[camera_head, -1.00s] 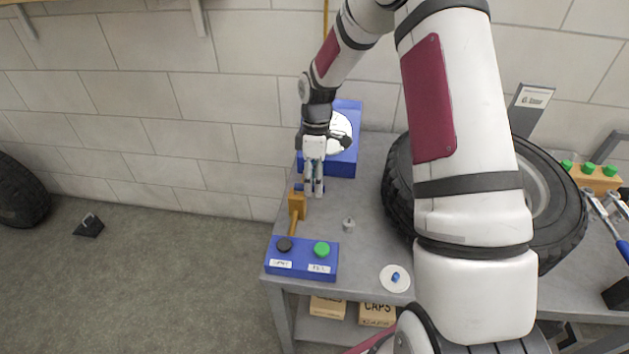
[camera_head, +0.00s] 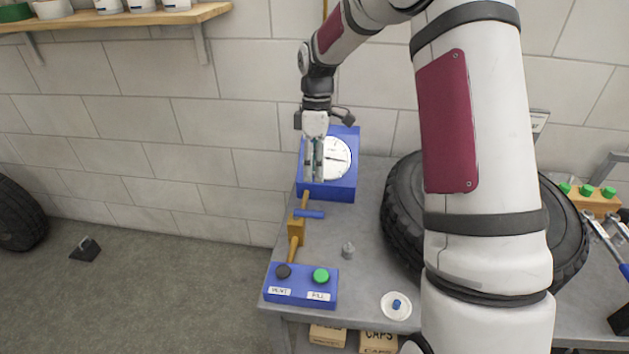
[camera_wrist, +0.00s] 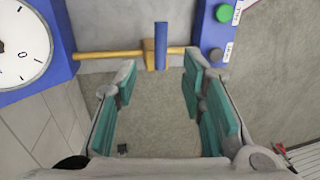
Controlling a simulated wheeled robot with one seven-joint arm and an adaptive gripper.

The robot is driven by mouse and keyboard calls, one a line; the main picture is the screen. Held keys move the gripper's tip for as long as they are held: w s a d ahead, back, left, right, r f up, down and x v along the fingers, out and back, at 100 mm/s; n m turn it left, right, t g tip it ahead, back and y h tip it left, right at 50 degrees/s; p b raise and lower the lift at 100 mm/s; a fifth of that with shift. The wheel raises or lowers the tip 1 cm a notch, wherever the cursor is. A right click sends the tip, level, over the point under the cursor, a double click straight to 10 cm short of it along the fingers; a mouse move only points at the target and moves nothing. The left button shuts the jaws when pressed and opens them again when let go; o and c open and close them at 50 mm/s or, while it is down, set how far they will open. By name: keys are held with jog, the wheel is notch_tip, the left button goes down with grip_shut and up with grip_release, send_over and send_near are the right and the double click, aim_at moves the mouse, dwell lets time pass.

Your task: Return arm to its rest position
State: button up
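My gripper (camera_head: 314,176) hangs in front of the blue gauge box, above the brass valve and apart from it. In the wrist view my gripper (camera_wrist: 158,95) is open, with nothing between its teal-padded fingers. The brass valve (camera_head: 297,232) with its blue lever (camera_head: 309,214) sits on a brass pipe along the bench's left edge. In the wrist view the blue lever (camera_wrist: 161,45) stands across the pipe, beyond the fingertips. My arm rises up and back at the right of the head view, hiding part of the tire.
The blue gauge box (camera_head: 346,188) stands behind the valve. A button box (camera_head: 300,287) with black and green buttons is at the front. A small grey cap (camera_head: 348,250), white dish (camera_head: 396,312) and tire (camera_head: 400,215) share the bench. A shelf (camera_head: 130,20) is upper left.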

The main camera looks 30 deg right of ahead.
jog(key=shift+r, duration=0.3)
jog(key=s+a+r+m+t+h+p, duration=0.1)
jog(key=s+a+r+m, duration=0.15)
jog(key=s+r, duration=0.5)
jog(key=s+a+r+m+t+h+p, duration=0.1)
jog(key=s+a+r+m, duration=0.15)
jog(key=s+r, duration=0.5)
jog(key=s+a+r+m+t+p, duration=0.1)
jog(key=s+r+m+t, duration=0.1)
jog(key=s, duration=0.7)
jog(key=s+a+r+m+t+p, duration=0.1)
jog(key=s+m, duration=0.3)
jog(key=s, duration=0.5)
jog(key=shift+a+r+t+y+p, duration=0.4)
jog(key=shift+a+r+t, duration=0.15)
jog(key=shift+r, duration=0.25)
jog(key=shift+s, duration=0.1)
